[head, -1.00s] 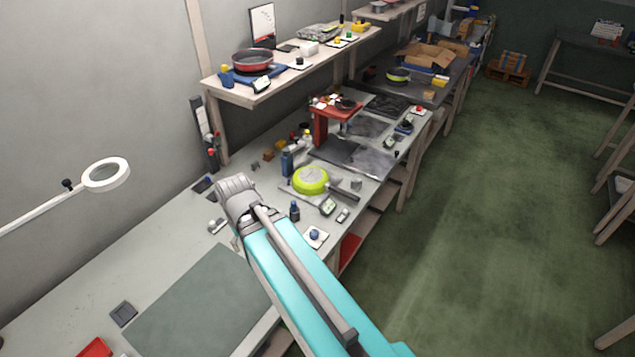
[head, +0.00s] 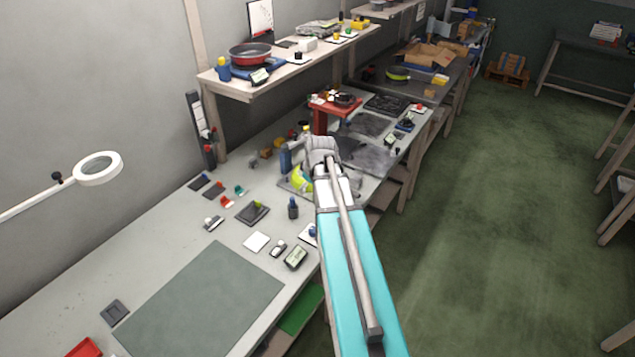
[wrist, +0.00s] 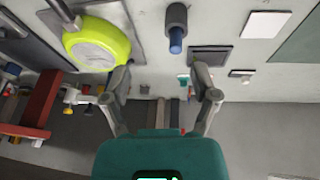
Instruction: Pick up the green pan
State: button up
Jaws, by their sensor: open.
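The green pan (head: 301,181) lies on the bench in the head view, largely hidden behind my gripper (head: 321,148). In the wrist view the yellow-green pan (wrist: 98,42) is at the upper left, with its grey round face showing and its dark handle (wrist: 61,11) at the top edge. My gripper (wrist: 162,80) is open, with nothing between its fingers. The pan is beside the left finger, outside the gap; I cannot tell how far below it lies.
A blue-capped dark bottle (wrist: 176,28) stands near the fingers; it also shows in the head view (head: 293,207). A red stand (head: 322,120) is beyond the pan. A red pan (head: 250,54) sits on the shelf, and another green pan (head: 397,74) is farther back. The grey-green mat (head: 205,300) is clear.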

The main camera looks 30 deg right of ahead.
jog(key=d+f+n+t+h+b, duration=0.1)
jog(key=d, duration=1.4)
jog(key=shift+s+d+n+t+b, duration=0.3)
jog(key=shift+d+b, duration=0.1)
jog(key=shift+w+f, duration=0.1)
jog(key=shift+f, duration=0.1)
jog(key=b+x, duration=0.7)
jog(key=x, duration=0.1)
jog(key=shift+w+f+b, duration=0.1)
jog(key=shift+f+b, duration=0.05)
jog(key=shift+b, duration=0.2)
jog(key=shift+a+b+x, duration=0.2)
jog(key=shift+b+x, duration=2.1)
jog(key=shift+x, duration=0.25)
jog(key=shift+f, duration=0.3)
